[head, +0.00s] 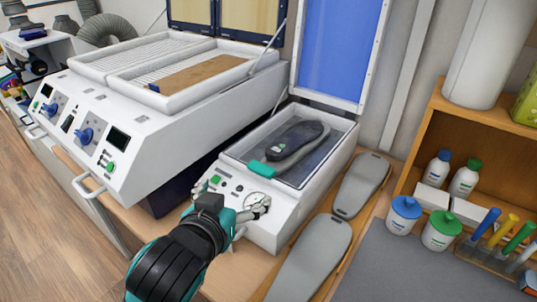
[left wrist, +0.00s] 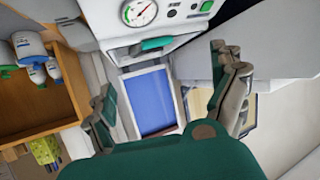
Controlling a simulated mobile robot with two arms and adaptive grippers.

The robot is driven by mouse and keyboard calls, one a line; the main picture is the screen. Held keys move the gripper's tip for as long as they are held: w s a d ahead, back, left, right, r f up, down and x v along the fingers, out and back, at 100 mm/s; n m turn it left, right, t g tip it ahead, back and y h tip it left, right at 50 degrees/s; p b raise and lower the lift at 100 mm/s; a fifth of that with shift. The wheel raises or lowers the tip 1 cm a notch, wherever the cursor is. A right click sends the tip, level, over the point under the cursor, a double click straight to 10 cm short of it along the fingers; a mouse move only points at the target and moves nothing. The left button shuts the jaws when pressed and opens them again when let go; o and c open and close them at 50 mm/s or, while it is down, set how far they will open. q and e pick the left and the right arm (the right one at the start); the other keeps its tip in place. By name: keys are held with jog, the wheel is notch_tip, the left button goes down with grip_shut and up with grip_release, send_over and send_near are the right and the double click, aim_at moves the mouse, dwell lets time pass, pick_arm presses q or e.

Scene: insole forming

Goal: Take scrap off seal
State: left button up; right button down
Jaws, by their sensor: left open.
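A small teal piece (head: 262,168) lies across the front rim of the open press (head: 231,160), where the seal would run. I take it for the scrap. In the left wrist view the teal piece (left wrist: 152,44) shows below the gauge, between and beyond the fingers. A dark shoe-shaped form (head: 296,138) rests in the press chamber. My left gripper (head: 258,207) is at the press's front panel by the gauge, nearer the camera than the teal piece and apart from it. Its fingers are open and empty in the left wrist view (left wrist: 170,98). My right gripper is out of view.
The press lid (head: 338,45) stands raised behind the chamber. A larger white machine (head: 150,125) is close on the left. Two grey insoles (head: 312,262) lie to the right of the press. A wooden shelf (head: 425,130) with bottles stands farther right.

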pick_arm(q)
jog(key=w, duration=0.1)
send_near(261, 168)
jog(key=shift+w+f+p, duration=0.3)
jog(key=shift+w+p, duration=0.1)
jog(key=shift+w, duration=0.6)
jog(key=shift+x, duration=0.75)
jog(key=x, duration=0.2)
jog(key=p+x, duration=0.1)
jog(key=x, duration=0.1)
jog(key=shift+w+d+f, duration=0.15)
jog(key=shift+d+f, duration=0.05)
jog(key=shift+d, duration=0.05)
jog(key=shift+w, duration=0.1)
jog(key=shift+f, duration=0.1)
jog(key=c, duration=0.8)
jog(key=shift+c, duration=0.2)
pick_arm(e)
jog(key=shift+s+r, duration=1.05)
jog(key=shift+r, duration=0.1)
